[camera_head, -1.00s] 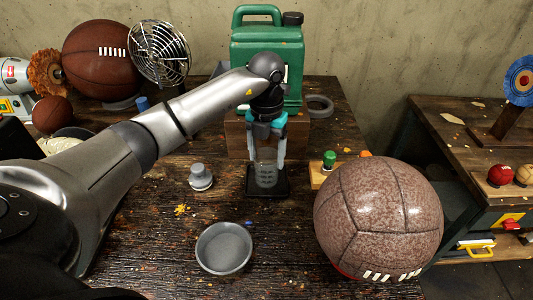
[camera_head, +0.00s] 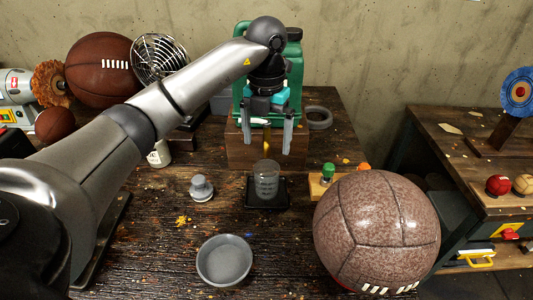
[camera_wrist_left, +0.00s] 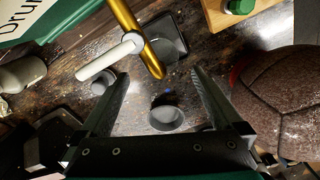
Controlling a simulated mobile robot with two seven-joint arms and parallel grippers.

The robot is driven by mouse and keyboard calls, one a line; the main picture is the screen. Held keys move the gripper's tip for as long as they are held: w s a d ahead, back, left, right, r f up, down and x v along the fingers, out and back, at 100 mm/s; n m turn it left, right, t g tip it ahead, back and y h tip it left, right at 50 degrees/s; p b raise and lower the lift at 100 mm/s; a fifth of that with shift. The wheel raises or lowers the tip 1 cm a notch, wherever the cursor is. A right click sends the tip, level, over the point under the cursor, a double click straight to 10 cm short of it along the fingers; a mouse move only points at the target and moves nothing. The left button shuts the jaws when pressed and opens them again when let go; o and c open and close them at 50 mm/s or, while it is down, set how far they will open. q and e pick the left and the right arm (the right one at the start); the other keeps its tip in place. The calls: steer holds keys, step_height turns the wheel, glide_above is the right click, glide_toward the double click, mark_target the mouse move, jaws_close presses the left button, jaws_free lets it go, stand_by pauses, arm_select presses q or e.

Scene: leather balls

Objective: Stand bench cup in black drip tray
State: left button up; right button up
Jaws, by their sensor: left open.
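The bench cup (camera_head: 266,180), a clear beaker with markings, stands upright in the black drip tray (camera_head: 283,203) in the head view. In the left wrist view the dark tray (camera_wrist_left: 179,50) shows near the top, partly behind a gold tube; I cannot make out the cup clearly there. My left gripper (camera_head: 266,142) is open, with its fingers apart above and behind the cup, touching neither cup nor tray as far as I can see. The gold tube shows between the fingers. My right gripper is in neither view.
A gold tube (camera_wrist_left: 134,36) with a white handle (camera_wrist_left: 110,56) is close to my gripper. A wooden block (camera_head: 240,150) and green canister (camera_head: 240,95) stand behind. A grey dish (camera_head: 224,261), a grey knobbed piece (camera_head: 201,188) and a large brown ball (camera_head: 376,230) are nearby.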

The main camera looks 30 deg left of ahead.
arm_select(q)
steer(key=shift+r, duration=1.75)
